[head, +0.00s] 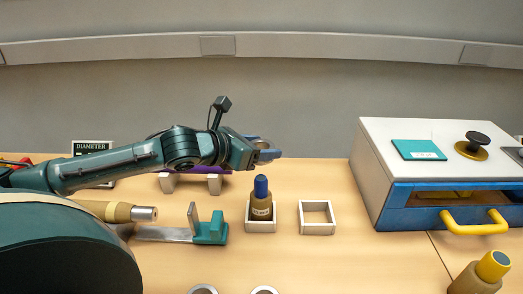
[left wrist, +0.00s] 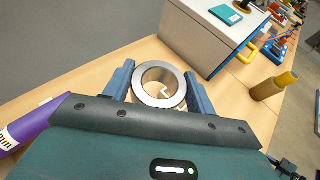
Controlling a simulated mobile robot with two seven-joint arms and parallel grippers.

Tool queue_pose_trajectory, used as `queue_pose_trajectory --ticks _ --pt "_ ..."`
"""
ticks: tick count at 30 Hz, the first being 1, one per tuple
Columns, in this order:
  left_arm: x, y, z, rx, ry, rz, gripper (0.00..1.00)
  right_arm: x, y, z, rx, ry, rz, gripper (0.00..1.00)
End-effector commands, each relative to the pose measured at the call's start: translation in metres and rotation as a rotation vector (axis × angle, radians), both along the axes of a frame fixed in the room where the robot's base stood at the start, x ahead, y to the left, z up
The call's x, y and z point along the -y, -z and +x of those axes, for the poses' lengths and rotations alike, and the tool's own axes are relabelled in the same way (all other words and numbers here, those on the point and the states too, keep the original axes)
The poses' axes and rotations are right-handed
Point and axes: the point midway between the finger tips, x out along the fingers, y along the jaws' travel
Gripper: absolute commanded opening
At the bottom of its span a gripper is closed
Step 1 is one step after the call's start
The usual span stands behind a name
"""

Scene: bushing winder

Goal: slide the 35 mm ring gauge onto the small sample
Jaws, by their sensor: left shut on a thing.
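My left gripper (head: 266,152) is shut on a grey metal ring gauge (left wrist: 160,102). The ring sits between the two blue fingers (left wrist: 159,90) in the left wrist view, and part of a white square frame shows through its hole. The ring's size marking cannot be read. In the head view a brown sample with a blue top (head: 261,187) stands upright in a white square holder (head: 261,227). The gripper is above the level of its top; the ring is apart from it. The sample is not visible in the left wrist view. My right gripper is not in view.
An empty white square holder (head: 317,232) stands to the right. A white and blue cabinet with a yellow handle (head: 474,221) is farther right, near a yellow-topped brown sample (head: 481,273). A teal-ended stand (head: 211,231) is left. Two rings (head: 264,290) lie at the front edge.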

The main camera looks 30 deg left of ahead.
Motion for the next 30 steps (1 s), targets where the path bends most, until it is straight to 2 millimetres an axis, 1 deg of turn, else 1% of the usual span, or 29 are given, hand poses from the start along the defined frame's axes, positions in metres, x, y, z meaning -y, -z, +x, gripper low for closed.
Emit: queue_pose_trajectory --ticks 10,16,21,25,30 --pt "0.000 -0.001 0.000 0.002 -0.001 0.003 0.29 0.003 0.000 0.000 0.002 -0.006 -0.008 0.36" --pt "0.000 0.019 0.000 -0.001 -0.003 -0.001 0.29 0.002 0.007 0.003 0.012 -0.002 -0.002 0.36" --pt "0.000 0.033 0.000 0.000 -0.002 0.000 0.29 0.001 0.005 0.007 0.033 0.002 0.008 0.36" --pt "0.000 0.042 0.000 0.000 -0.002 -0.001 0.29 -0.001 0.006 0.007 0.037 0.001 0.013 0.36" --pt "0.000 0.047 0.000 0.000 -0.002 0.000 0.29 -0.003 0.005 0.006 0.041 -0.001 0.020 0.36"
